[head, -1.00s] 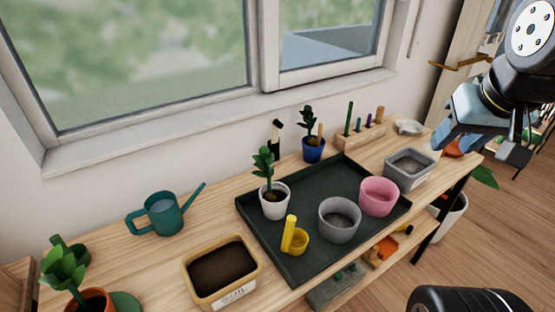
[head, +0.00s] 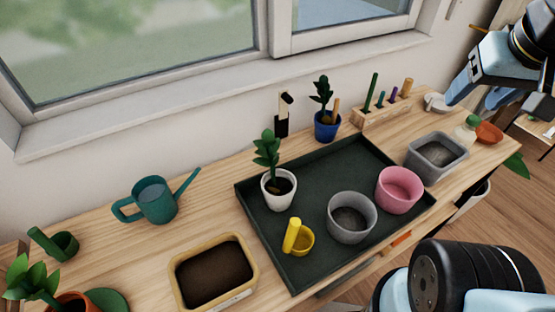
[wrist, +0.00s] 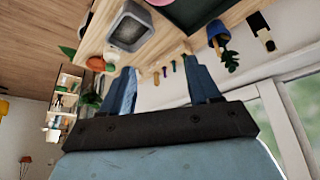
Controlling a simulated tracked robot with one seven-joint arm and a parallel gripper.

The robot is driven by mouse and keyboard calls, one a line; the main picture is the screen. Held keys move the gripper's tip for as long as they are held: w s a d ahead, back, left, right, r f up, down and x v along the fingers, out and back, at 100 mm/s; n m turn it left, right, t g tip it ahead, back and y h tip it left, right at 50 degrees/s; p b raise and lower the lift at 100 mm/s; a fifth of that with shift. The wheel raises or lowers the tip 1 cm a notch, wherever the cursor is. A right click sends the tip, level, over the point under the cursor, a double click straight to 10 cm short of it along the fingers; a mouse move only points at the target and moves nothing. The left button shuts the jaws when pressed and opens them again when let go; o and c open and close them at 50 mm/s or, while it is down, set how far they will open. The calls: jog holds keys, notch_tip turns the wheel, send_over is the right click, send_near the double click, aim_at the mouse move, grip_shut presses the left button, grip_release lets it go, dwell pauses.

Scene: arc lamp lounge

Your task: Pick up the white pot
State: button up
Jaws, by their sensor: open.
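The white pot (head: 270,196) holds a leafy green plant and stands upright on the dark green tray (head: 310,164), toward its left side. The yellow scoop is just in front of it. My gripper (head: 498,95) is at the upper right in the head view, above the far right part of the bench and well apart from the white pot. In the wrist view my gripper (wrist: 163,88) has its two fingers spread with nothing between them. The white pot cannot be made out in the wrist view.
On the tray are a yellow scoop (head: 300,243), a grey pot (head: 351,222) and a pink pot (head: 399,195). A blue pot (head: 327,127) with a plant stands behind. A grey tub (head: 436,158) is to the right, a teal watering can (head: 155,203) to the left, a soil box (head: 212,270) in front.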

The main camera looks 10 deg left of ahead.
jog(key=o, duration=0.7)
jog(key=w+a+f+n+g, duration=0.1)
jog(key=a+n, duration=0.1)
jog(key=w+a+f+n+g+h, duration=0.1)
jog(key=a+n, duration=0.1)
jog(key=w+a+f+n+g, duration=0.1)
jog(key=a+n, duration=0.1)
jog(key=a, duration=0.1)
jog(key=shift+f+h, duration=0.25)
jog(key=shift+h, duration=0.15)
jog(key=n+t+h, duration=0.4)
jog(key=n+h, duration=0.3)
jog(key=n, duration=0.8)
send_over(256, 160)
jog(key=d, duration=0.4)
jog(key=f, duration=0.9)
jog(key=shift+w+d, duration=0.1)
jog(key=shift+w, duration=0.15)
jog(key=s+a+f+n+t+y, duration=0.1)
jog(key=s+a+f+n+t, duration=0.4)
jog(key=s+a, duration=0.35)
jog(key=x, duration=0.8)
jog(key=shift+w+a, duration=0.35)
jog(key=shift+w+r+x, duration=0.1)
jog(key=shift+r+x, duration=0.05)
jog(key=shift+x, duration=1.2)
jog(key=shift+w+r+x, duration=0.1)
jog(key=shift+r+x, duration=0.05)
jog(key=shift+x, duration=1.15)
